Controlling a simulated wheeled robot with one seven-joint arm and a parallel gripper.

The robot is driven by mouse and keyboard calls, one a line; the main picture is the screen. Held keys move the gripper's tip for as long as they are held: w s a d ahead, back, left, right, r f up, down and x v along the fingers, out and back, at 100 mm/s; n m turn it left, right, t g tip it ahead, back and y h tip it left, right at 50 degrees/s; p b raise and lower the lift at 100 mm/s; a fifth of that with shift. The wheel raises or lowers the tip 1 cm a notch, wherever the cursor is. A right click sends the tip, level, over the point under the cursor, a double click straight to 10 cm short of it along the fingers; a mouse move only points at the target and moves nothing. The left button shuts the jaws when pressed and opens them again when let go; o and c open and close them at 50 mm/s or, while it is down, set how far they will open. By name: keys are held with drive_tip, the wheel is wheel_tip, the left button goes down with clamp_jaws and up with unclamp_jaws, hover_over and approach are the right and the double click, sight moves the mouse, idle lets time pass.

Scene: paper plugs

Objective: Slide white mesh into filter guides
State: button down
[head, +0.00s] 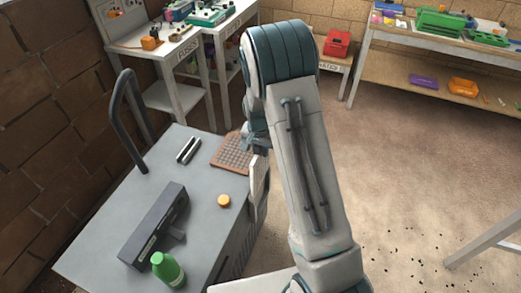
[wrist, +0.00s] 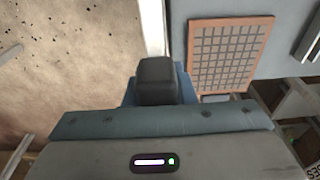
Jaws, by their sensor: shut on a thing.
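My gripper (head: 257,147) is at the right edge of the grey cart, partly hidden by my arm. It is shut on a thin pale panel, which looks like the white mesh (head: 259,180), held upright beside the cart edge. In the wrist view the dark finger of my gripper (wrist: 156,80) stands in front of a narrow white strip (wrist: 152,25), seemingly the panel edge-on. Its mesh face cannot be made out. Two short parallel rails, probably the filter guides (head: 188,150), sit on the cart top left of my gripper. One dark rail shows in the wrist view (wrist: 312,45).
A brown-framed grid (head: 234,152) lies flat on the cart (head: 110,205) between rails and gripper. An orange puck (head: 223,201), a dark device (head: 155,222) and a green bottle (head: 167,268) stand nearer. A black handle (head: 127,105) rises at the cart's left.

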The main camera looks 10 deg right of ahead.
sight(261, 176)
drive_tip(key=shift+f+b, duration=6.1)
drive_tip(key=shift+f, duration=1.65)
drive_tip(key=shift+r, duration=0.25)
